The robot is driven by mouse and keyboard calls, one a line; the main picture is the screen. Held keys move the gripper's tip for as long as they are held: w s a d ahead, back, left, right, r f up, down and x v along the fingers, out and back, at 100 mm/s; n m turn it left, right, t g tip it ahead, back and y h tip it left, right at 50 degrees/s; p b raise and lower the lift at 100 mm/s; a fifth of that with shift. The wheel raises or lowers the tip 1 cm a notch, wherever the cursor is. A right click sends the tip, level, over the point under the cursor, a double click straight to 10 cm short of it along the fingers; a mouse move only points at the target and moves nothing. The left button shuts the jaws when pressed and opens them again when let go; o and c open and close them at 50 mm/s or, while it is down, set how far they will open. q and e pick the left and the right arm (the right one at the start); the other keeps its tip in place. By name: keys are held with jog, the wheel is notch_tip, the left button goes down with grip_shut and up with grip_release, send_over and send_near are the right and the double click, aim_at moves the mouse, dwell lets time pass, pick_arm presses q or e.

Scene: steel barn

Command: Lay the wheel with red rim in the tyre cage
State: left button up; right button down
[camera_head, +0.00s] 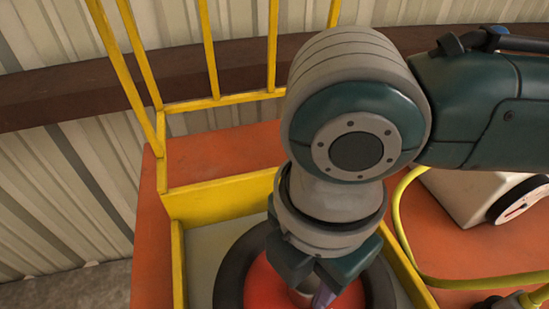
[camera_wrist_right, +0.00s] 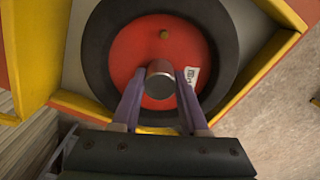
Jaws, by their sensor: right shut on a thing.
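The wheel with red rim (camera_head: 262,285) lies inside the yellow tyre cage (camera_head: 222,197), below my right arm in the head view. In the right wrist view its black tyre (camera_wrist_right: 97,50) surrounds the red rim (camera_wrist_right: 130,38), and the cage's yellow edge (camera_wrist_right: 270,66) runs beside it. My right gripper (camera_wrist_right: 160,78) is shut on the grey hub at the rim's middle, one purple finger on each side. In the head view the fingers are mostly hidden by my wrist. My left gripper is in neither view. I cannot tell if the tyre touches the cage floor.
The cage has tall yellow bars (camera_head: 208,50) at the back and stands on an orange-red surface (camera_head: 150,220). A pale machine with a dial (camera_head: 455,200) and a yellow hose (camera_head: 400,225) lie to the right. A corrugated wall (camera_head: 60,180) with a brown beam (camera_head: 60,98) stands behind.

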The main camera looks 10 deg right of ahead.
jog(key=shift+c, duration=2.1)
grip_release()
notch_tip(320, 180, up, 12)
jog(key=p, duration=0.3)
jog(key=s+a+m+t+y, duration=0.1)
jog(key=s+a+m+y, duration=0.25)
jog(key=a+m, duration=0.25)
jog(key=s+d+f+m+t+h, duration=0.1)
jog(key=s+d+f+m, duration=0.1)
jog(key=d+m, duration=0.5)
jog(key=s+d+f+m+t+h, duration=0.1)
jog(key=s+d+f+m+h, duration=0.1)
jog(key=d+m, duration=0.6)
jog(key=shift+s+d+f+t, duration=0.3)
jog(key=shift+d+f, duration=0.5)
jog(key=shift+f, duration=0.1)
